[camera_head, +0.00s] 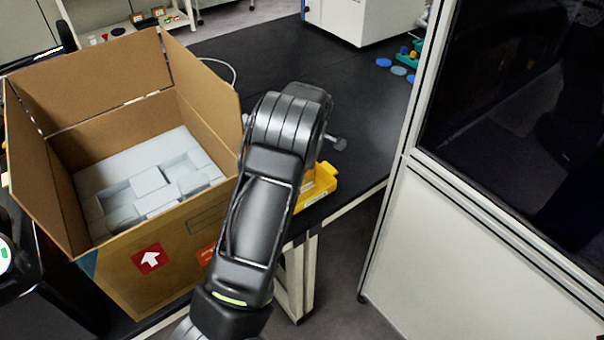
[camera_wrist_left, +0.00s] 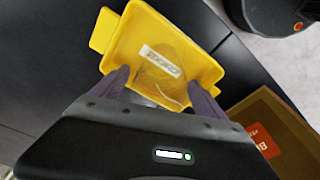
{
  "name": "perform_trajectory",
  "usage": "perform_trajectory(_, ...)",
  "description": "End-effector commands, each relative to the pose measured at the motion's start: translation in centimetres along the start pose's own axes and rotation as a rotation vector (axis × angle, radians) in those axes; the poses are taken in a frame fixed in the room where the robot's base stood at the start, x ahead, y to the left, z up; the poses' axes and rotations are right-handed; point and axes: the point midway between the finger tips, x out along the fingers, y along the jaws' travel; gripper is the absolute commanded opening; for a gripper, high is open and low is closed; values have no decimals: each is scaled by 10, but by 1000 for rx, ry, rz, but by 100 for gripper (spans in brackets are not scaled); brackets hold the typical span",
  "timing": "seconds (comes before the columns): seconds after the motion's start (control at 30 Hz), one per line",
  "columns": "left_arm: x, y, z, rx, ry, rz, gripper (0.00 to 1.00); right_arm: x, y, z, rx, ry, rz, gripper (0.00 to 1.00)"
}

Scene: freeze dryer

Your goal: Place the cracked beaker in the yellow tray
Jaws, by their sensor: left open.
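The yellow tray (camera_wrist_left: 198,62) lies on the dark bench in the left wrist view, with a white label (camera_wrist_left: 162,61) on it. In the head view its edge (camera_head: 322,182) shows at the bench's front, mostly hidden behind my left arm. A clear, faint round glass shape, seemingly the beaker (camera_wrist_left: 172,92), shows inside the tray; I cannot make out its crack or its exact pose. My left gripper (camera_wrist_left: 162,92) is open, with its fingers apart on either side of the glass shape, over the tray's near part. In the head view its fingers are hidden. My right gripper is not in view.
An open cardboard box (camera_head: 190,250) with grey-white foam blocks stands left of my arm; its corner also shows in the left wrist view (camera_wrist_left: 285,120). A white cabinet with dark glass (camera_head: 480,240) stands at the right. The black bench (camera_head: 300,55) is largely clear behind.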

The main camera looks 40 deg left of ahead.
Motion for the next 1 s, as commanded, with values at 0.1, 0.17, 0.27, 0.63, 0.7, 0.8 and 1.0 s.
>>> perform_trajectory(0.1, -14, 1, 0, 0, 0, 4, 84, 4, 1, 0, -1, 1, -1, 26)
perform_trajectory(0.17, -25, 1, 0, 0, 0, 5, 84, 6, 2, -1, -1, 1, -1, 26)
perform_trajectory(0.27, -45, 2, 0, 1, 0, 6, 84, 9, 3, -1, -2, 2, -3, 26)
perform_trajectory(0.63, -109, 0, 0, 0, 0, 2, 84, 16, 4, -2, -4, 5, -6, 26)
perform_trajectory(0.7, -114, 0, 0, -1, 0, 1, 84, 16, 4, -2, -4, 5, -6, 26)
perform_trajectory(0.8, -116, 0, 0, -1, 0, -1, 84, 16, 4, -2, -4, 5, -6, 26)
perform_trajectory(1.0, -116, 0, 0, -1, 0, -1, 84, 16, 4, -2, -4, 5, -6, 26)
